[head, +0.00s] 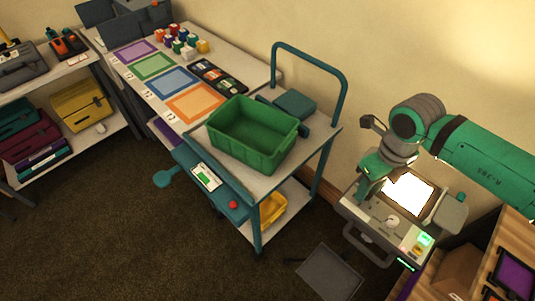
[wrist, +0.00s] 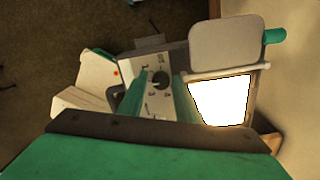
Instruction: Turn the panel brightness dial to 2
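The light panel device (head: 370,228) stands at the right in the head view, with its lit white screen (head: 408,195). It also shows in the wrist view, where the bright screen (wrist: 221,100) is right of my gripper. The brightness dial (wrist: 158,78) is a dark round knob with a pale mark, on a light plate with printed numbers; its exact setting is too small to read. In the head view the dial (head: 392,222) is a small pale knob. My gripper (wrist: 158,88) is open, its two teal fingers on either side of the dial in the picture; contact cannot be told.
A control box with a green display (head: 425,240) sits at the device's right front corner. A grey handle (head: 368,250) runs along its front. A trolley with a green crate (head: 255,135) stands to the left, and wooden shelving (head: 490,255) to the right. The wall is close behind.

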